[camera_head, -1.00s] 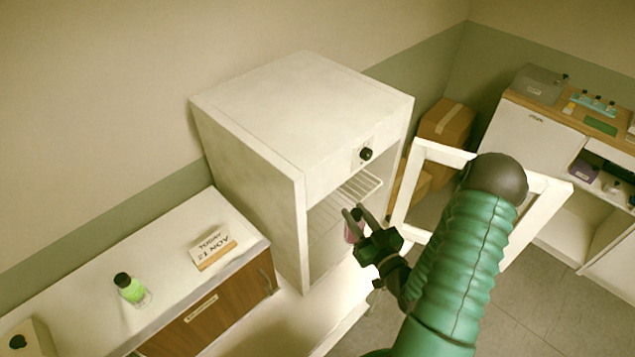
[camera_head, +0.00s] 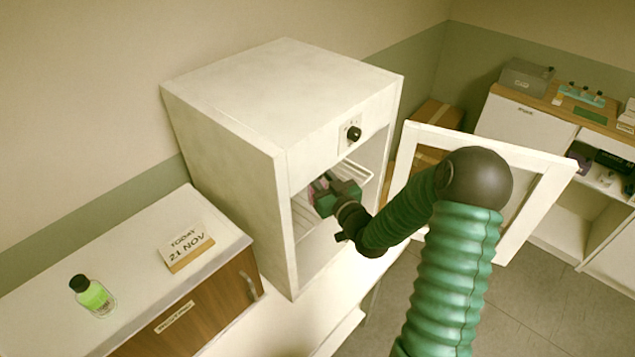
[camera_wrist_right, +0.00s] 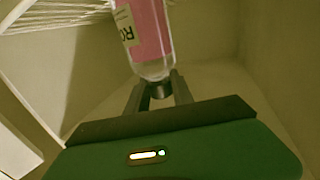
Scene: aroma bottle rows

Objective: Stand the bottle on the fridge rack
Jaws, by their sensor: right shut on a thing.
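The fridge (camera_head: 225,140) is a white box with its front open. My right gripper (camera_head: 322,184) is inside its opening, at the level of the wire rack (camera_head: 304,222). In the right wrist view the gripper (camera_wrist_right: 160,90) is shut on the dark cap end of a pink bottle (camera_wrist_right: 151,32) with a white label starting "RO". The bottle's far end is cut off by the picture's top edge. In the head view the bottle is mostly hidden by the gripper. My left gripper is not in view.
The fridge door (camera_head: 540,195) stands open to the right, behind my right arm. A green bottle (camera_head: 93,296) and a date sign reading "TODAY 21 NOV" (camera_head: 186,247) stand on the left cabinet. Cardboard boxes (camera_head: 432,122) are behind the door.

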